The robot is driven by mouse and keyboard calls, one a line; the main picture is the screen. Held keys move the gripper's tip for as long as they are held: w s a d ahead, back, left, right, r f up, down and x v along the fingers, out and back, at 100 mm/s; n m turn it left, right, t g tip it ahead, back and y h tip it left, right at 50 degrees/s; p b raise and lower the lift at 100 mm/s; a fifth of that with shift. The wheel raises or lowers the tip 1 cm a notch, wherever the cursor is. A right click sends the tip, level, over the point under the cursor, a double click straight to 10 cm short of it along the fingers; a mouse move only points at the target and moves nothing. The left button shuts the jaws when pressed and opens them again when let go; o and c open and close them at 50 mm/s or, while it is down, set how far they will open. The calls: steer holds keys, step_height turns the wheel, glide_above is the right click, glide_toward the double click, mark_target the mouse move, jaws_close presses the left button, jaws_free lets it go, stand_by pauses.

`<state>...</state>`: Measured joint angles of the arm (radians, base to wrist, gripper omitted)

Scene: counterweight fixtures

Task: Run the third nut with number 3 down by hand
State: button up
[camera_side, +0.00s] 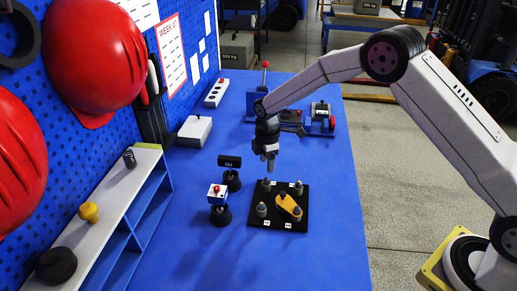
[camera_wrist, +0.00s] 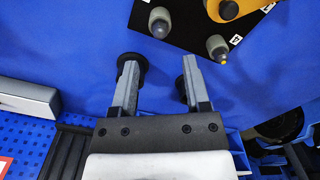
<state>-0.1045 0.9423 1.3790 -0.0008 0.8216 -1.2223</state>
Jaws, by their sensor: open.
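A black plate (camera_side: 282,189) lies on the blue bench with grey nut-topped posts near its corners: back left (camera_side: 266,184), back right (camera_side: 299,186), front left (camera_side: 261,209) and front right (camera_side: 297,213). A yellow-orange part (camera_side: 287,204) with a dark knob sits mid-plate. White number tags lie by the posts. They are too small to read in the side view, so I cannot tell which nut is number 3. In the wrist view, a tag marked 4 is beside one post (camera_wrist: 218,47); another post (camera_wrist: 160,22) stands left. My gripper (camera_side: 270,166) is open and empty above the plate's back edge; its fingers (camera_wrist: 161,65) are apart.
A white box (camera_side: 195,131) and a blue vise-like fixture (camera_side: 320,121) are farther back. A shelf (camera_side: 112,190) borders the left. The right bench strip is clear.

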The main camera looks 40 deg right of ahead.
mark_target(266, 178)
steer(key=shift+f, duration=3.1)
steer(key=shift+c, duration=0.2)
jaws_close()
